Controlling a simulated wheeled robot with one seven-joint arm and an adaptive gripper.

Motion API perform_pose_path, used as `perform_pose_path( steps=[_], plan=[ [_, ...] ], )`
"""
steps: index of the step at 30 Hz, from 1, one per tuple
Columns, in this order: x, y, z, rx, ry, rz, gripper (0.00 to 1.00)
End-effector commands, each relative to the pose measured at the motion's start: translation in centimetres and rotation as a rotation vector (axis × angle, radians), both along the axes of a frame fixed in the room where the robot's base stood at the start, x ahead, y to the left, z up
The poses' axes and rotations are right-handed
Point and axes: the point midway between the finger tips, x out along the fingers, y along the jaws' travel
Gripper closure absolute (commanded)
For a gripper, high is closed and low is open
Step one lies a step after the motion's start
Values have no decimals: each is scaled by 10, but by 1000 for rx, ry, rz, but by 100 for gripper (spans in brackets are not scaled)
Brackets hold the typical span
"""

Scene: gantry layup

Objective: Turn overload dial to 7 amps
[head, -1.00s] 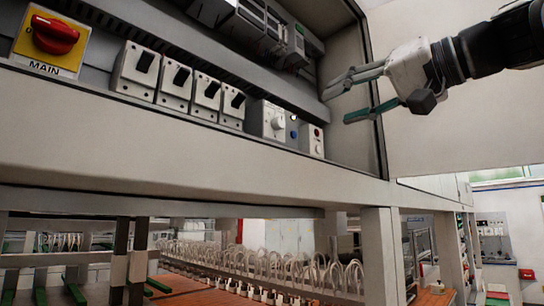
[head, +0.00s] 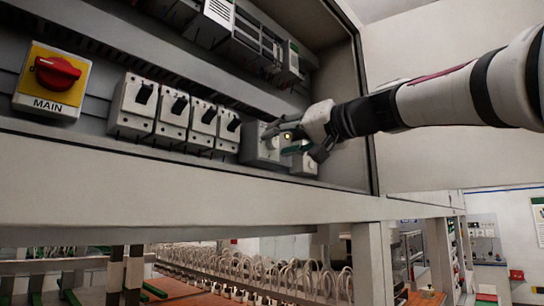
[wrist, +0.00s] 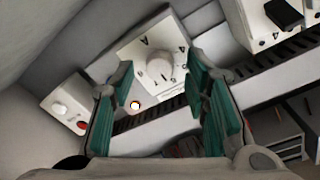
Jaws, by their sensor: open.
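The overload dial is a round white knob (wrist: 163,73) on a light grey square unit (wrist: 143,47) with dark marks around it, including an A. The marks are too small to read a setting with certainty. In the head view the dial unit (head: 256,146) is partly covered by my gripper (head: 280,139). My gripper also shows in the wrist view (wrist: 158,82), open, with green-padded fingers on either side of the knob in the picture. I cannot tell whether they touch it. A small lit lamp (wrist: 135,105) sits on the unit near the left finger.
A small box with a white button and a red one (wrist: 64,103) is beside the dial unit. Several breakers (head: 176,113) and the red MAIN switch (head: 58,73) are to the left. The cabinet's lower ledge (head: 180,166) runs below.

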Motion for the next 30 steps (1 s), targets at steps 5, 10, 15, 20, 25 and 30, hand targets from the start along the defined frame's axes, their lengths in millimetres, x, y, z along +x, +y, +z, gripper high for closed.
perform_pose_path(
  steps=[5,10,15,20,25,30],
  plan=[
    [3,3,0,0,0,0,58],
    [3,3,-1,0,0,0,58],
    [3,2,-1,0,0,0,96],
    [3,2,0,1,1,0,100],
    [3,2,0,13,13,0,100],
    [2,2,0,59,59,0,100]
  ],
)
